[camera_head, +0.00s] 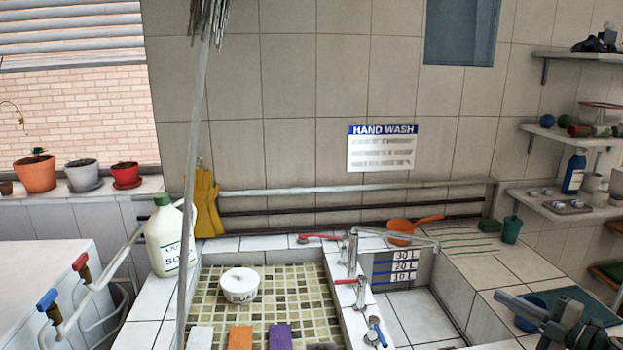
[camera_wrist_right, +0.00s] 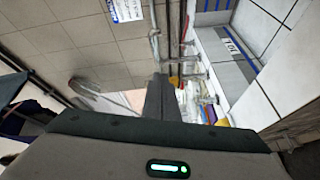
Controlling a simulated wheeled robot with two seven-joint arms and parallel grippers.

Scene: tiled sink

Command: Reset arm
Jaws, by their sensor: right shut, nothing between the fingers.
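My right gripper (camera_head: 512,303) is dark grey and comes in at the lower right of the head view, pointing left above the tiled counter. It is shut and empty. In the right wrist view its closed fingers (camera_wrist_right: 159,98) show as one dark block at the middle, with nothing between them. My left gripper is not in view in either picture.
The tiled sink (camera_head: 303,289) has a white bowl (camera_head: 240,286) and several coloured blocks in it. A white jug (camera_head: 168,240) stands left. A blue cup (camera_head: 530,312) is close to my right gripper.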

